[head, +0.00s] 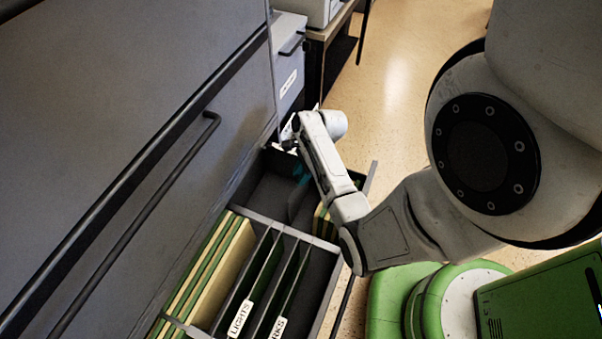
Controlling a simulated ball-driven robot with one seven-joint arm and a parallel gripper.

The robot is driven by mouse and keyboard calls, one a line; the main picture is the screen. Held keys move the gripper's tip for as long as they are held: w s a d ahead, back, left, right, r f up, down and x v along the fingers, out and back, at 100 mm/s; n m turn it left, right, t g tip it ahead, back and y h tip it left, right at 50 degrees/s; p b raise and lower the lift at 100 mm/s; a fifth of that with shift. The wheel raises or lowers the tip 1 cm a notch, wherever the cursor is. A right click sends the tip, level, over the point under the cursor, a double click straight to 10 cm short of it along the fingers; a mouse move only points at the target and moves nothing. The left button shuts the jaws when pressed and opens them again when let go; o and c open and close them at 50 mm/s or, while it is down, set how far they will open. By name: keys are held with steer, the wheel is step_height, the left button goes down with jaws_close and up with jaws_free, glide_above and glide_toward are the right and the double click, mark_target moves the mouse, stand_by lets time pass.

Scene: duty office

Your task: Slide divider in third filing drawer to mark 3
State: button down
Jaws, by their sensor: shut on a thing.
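The open filing drawer (322,292) runs from the lower middle up toward the cabinet's far end. A dark grey divider plate (296,203) stands in its far compartment, partly hidden by my forearm. My gripper (302,173) is at the upper edge of this plate, with small teal parts showing beside my arm. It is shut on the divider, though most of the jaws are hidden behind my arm. No position marks can be made out.
Tan and green folders (212,262) and labelled dividers, one reading LIGHTS (239,318), fill the near compartment. More folders (324,222) stand right of the plate. Cabinet fronts with a long bar handle (135,238) border the left. Floor is open at upper right.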

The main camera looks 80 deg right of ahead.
steer(key=shift+w, duration=0.1)
steer(key=w, duration=0.2)
steer(key=w+d+p, duration=0.1)
steer(key=w, duration=0.2)
steer(key=shift+w+d, duration=0.2)
steer(key=shift+w, duration=0.15)
steer(key=c, duration=0.8)
jaws_free()
steer(key=shift+c, duration=0.2)
steer(key=p+v, duration=0.2)
steer(key=v, duration=0.8)
steer(key=shift+s+d+r, duration=0.15)
steer(key=shift+s+r, duration=0.05)
steer(key=shift+r, duration=0.1)
